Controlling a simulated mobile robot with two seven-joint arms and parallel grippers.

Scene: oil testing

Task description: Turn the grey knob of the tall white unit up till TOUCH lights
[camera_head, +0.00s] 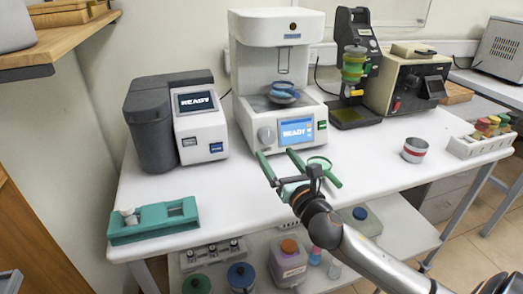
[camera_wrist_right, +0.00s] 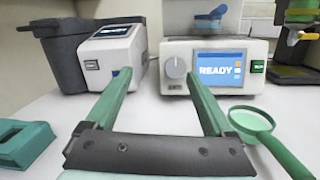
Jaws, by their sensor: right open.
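The tall white unit (camera_head: 277,60) stands at the back middle of the white table, and its screen (camera_head: 297,130) reads READY. Its grey knob (camera_head: 267,136) is on the front, left of the screen. The knob also shows in the right wrist view (camera_wrist_right: 176,68), with the READY screen (camera_wrist_right: 218,70) beside it. A blue dish sits inside the unit. My right gripper (camera_head: 277,160) is open and empty in front of the unit, with its green fingers pointing at it. In the wrist view the knob appears between the fingers, apart from them. My left gripper is not in view.
A grey and white device (camera_head: 200,125) reading READY stands left of the unit. A green magnifier (camera_wrist_right: 252,122) lies right of my gripper. A teal rack (camera_head: 153,221) is front left. A tin (camera_head: 415,150) and a white tray of jars (camera_head: 480,146) are at right.

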